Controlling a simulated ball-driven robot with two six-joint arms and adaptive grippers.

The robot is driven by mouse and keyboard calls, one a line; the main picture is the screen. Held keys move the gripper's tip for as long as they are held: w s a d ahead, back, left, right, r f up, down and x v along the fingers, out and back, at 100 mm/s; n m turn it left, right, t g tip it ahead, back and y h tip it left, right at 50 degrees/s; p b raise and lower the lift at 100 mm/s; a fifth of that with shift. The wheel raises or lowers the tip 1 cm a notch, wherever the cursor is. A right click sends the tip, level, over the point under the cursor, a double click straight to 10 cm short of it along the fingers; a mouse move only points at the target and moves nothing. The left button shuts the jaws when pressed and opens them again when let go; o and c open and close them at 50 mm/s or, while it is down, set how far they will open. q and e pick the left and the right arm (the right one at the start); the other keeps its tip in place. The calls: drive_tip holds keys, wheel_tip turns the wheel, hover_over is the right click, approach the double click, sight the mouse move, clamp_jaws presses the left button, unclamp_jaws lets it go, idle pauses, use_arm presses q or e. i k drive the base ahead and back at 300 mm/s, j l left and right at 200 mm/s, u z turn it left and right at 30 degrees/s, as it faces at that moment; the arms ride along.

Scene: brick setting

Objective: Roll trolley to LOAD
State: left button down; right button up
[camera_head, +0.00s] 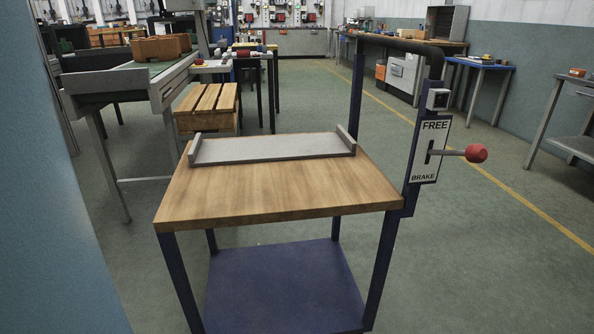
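The trolley (283,188) stands right in front of me. It has a wooden top, a dark blue frame and a blue lower shelf (283,287). A grey tray-like plate with raised ends (270,148) lies along the far edge of the top. A dark push handle (398,43) rises on the right side. Below it is a white plate (431,148) marked FREE above and BRAKE below. Its lever with a red knob (476,153) sticks out to the right, roughly level between the two words. No LOAD marking is readable. Neither gripper is in view.
A slatted wooden bench (208,98) stands just beyond the trolley. A grey workbench (125,85) is at the left. A pale blue surface (50,230) fills the left edge. A metal table (570,115) stands at right. Green floor with a yellow line (510,205) is clear right of the trolley.

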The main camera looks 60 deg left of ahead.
sight(309, 287)
drive_tip(key=u, duration=1.75)
